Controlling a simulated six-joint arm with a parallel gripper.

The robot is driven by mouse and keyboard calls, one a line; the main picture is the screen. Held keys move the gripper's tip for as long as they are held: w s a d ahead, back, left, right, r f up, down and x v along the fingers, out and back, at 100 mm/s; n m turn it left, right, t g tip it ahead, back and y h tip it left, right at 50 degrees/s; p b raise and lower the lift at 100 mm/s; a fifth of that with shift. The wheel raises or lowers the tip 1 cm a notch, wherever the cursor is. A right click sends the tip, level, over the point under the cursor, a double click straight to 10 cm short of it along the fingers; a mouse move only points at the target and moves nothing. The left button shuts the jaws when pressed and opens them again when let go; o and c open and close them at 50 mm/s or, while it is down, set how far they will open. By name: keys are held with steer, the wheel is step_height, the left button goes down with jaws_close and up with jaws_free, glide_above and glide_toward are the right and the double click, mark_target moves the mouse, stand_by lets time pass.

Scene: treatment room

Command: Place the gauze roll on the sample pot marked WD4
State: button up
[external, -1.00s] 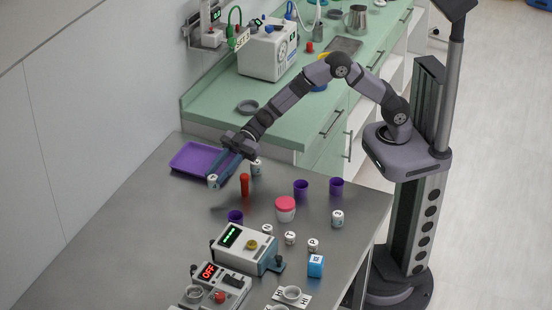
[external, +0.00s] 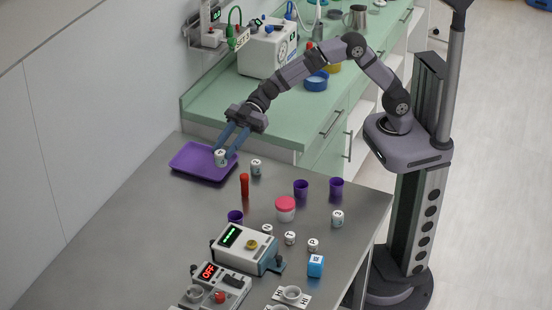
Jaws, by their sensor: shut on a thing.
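My gripper (external: 221,150) is shut on a small white cylinder (external: 220,158) with dark marks. It appears in front of the purple tray's near side, and its height is hard to judge. I cannot tell whether it is the gauze roll or a pot. Similar white marked cylinders stand upright on the table: one right of the tray (external: 256,167) and one at the right (external: 337,218). Smaller white ones stand near the middle, including one (external: 290,238) and another (external: 313,244). Their marks are too small to read, so I cannot pick out WD4.
The purple tray (external: 187,162) lies at the table's far left. A red upright tube (external: 244,185), purple cups (external: 301,187), a pink-lidded jar (external: 285,208), a blue cube (external: 316,265) and devices (external: 246,248) crowd the middle and front. The left table surface is clear.

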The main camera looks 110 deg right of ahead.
step_height(320, 180, up, 3)
steer(key=s+a+p, duration=0.1)
steer(key=s+a, duration=0.2)
steer(key=n+g+y+p, duration=0.1)
steer(key=n+g+y, duration=0.3)
glide_above(285, 210)
steer(key=s+d, duration=0.2)
steer(key=d, duration=0.3)
step_height(285, 210, down, 4)
steer(key=f, duration=0.1)
steer(key=shift+s+f, duration=0.2)
steer(key=shift+f, duration=4.55)
steer(key=shift+f+b, duration=0.15)
steer(key=shift+b, duration=0.15)
steer(key=o, duration=1)
